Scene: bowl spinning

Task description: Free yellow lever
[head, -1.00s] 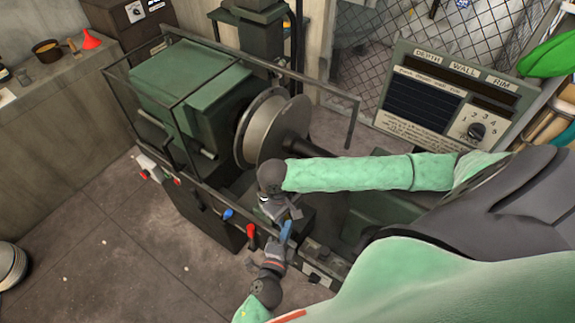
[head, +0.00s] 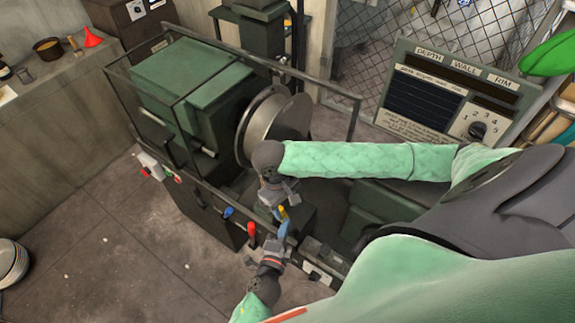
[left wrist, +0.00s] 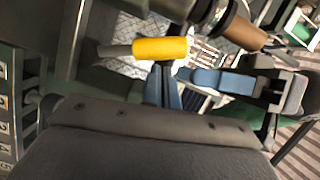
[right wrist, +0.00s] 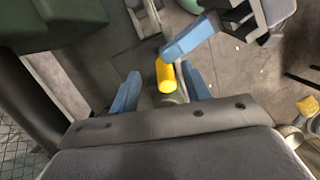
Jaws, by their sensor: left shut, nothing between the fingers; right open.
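The yellow lever (head: 283,212) shows in the head view as a small yellow handle at the front of the green machine. In the left wrist view its yellow grip (left wrist: 160,48) lies crosswise just beyond my left gripper's fingertips; I cannot tell whether they touch. My left gripper (left wrist: 165,72) is shut and empty, and its blue fingers (head: 283,232) show just below the lever in the head view. My right gripper (right wrist: 160,88) is open, with the yellow grip (right wrist: 165,76) between its spread blue fingers. The lever's base is hidden.
A red lever (head: 251,232) and a blue lever (head: 228,212) stand on the machine's front rail, left of my grippers. The spinning wheel (head: 272,120) is behind my right arm. A gauge panel (head: 455,95) stands at the right. The floor (head: 110,250) at the left is mostly clear.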

